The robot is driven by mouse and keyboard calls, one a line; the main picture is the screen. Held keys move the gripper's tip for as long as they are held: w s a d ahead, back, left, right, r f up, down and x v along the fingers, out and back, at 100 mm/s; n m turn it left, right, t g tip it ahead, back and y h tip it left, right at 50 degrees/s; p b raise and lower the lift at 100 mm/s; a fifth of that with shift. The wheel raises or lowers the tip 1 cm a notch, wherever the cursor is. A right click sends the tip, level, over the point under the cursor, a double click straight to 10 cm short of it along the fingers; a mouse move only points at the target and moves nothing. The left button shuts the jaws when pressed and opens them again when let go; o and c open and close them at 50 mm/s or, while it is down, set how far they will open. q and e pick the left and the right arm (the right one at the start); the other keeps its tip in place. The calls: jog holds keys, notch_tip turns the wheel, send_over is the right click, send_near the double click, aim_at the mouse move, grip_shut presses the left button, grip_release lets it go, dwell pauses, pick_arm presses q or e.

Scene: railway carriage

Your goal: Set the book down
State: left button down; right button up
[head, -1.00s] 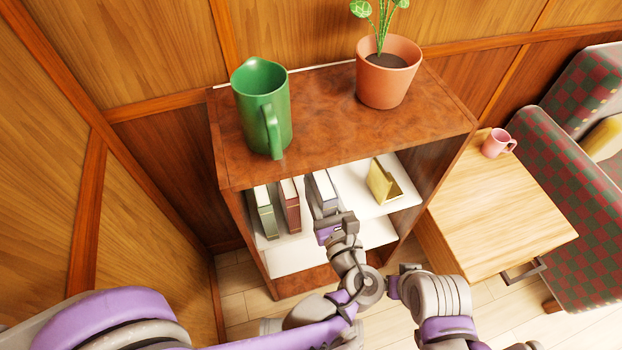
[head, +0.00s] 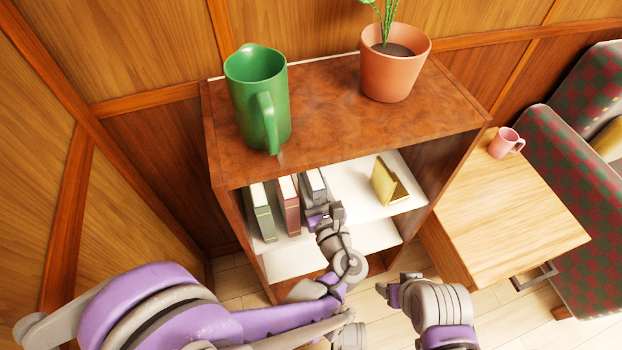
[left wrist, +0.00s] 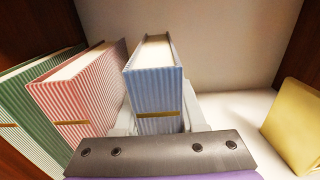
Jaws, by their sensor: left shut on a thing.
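The blue-and-white striped book (head: 316,184) stands upright on the upper shelf board of the brown bookcase (head: 333,108). My left gripper (head: 324,212) reaches into the shelf and is shut on this book. In the left wrist view the book (left wrist: 153,90) sits between the two pale fingers (left wrist: 160,122). A red striped book (head: 289,203) stands just left of it, and a green striped book (head: 262,210) is further left. The blue book's lower end is hidden by my gripper. My right gripper (head: 395,286) is outside the bookcase; its jaw opening is unclear.
A yellow bookend-like piece (head: 388,182) stands to the right on the same white board, with free room between it and the blue book. A green jug (head: 256,98) and potted plant (head: 394,68) stand on top. A side table (head: 510,215) with a pink mug (head: 505,143) is at right.

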aim_at(319, 202)
pick_arm(q)
jog(key=shift+r, duration=0.1)
jog(key=shift+f, duration=0.25)
jog(key=c, duration=0.8)
grip_release()
jog(key=shift+o, duration=0.2)
jog(key=shift+r, duration=0.2)
jog(key=shift+s+d+r, duration=0.1)
jog(key=shift+s, duration=0.2)
jog(key=p+v, duration=0.1)
jog(key=v, duration=1)
jog(key=shift+s, duration=0.25)
